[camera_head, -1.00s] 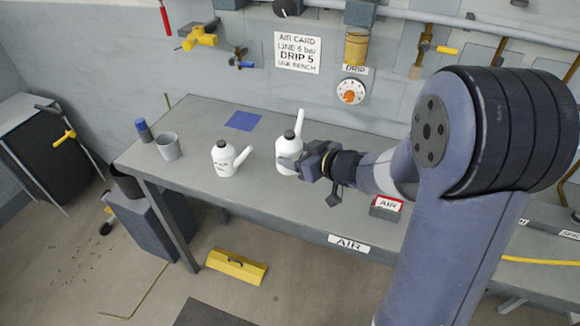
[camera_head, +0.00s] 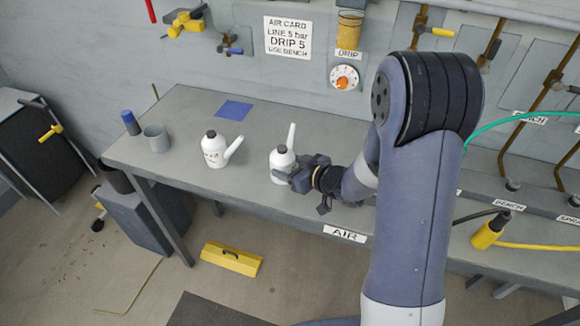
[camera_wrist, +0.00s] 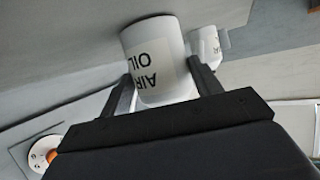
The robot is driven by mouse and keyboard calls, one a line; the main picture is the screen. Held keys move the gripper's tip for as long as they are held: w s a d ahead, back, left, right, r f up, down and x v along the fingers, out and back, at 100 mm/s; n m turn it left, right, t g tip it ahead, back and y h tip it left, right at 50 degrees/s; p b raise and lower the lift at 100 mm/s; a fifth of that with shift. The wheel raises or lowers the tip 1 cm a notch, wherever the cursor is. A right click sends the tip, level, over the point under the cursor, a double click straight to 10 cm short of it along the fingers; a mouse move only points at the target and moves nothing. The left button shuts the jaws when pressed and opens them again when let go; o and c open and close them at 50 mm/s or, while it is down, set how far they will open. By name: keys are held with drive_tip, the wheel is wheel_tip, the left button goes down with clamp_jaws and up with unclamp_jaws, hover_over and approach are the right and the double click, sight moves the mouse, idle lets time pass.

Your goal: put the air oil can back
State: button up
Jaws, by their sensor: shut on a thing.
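The air oil can (camera_head: 281,163), white with a dark cap and a long spout pointing up, is held at the bench in the head view. My gripper (camera_head: 287,176) is shut on its body from the right. In the wrist view the can (camera_wrist: 158,60) sits between both fingers (camera_wrist: 160,80), and its label reads AIR OIL. Whether its base touches the bench top is hard to tell. A second white spouted can (camera_head: 214,152) stands upright to its left; its label is too small to read. A white can also shows behind the held one in the wrist view (camera_wrist: 207,45).
The grey bench (camera_head: 180,112) carries a blue square (camera_head: 234,110), a grey cup (camera_head: 156,138) and a blue-topped container (camera_head: 131,123) on the left. An AIR label (camera_head: 345,233) is on the front edge. A dial (camera_head: 344,77) is on the wall. A yellow box (camera_head: 231,257) lies on the floor.

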drive_tip(key=o, duration=0.7)
drive_tip(key=shift+f, duration=0.2)
drive_tip(key=o, duration=0.5)
drive_tip(key=shift+r, duration=0.1)
drive_tip(key=shift+r, duration=0.2)
drive_tip(key=v, duration=1.2)
drive_tip(key=shift+f, duration=0.1)
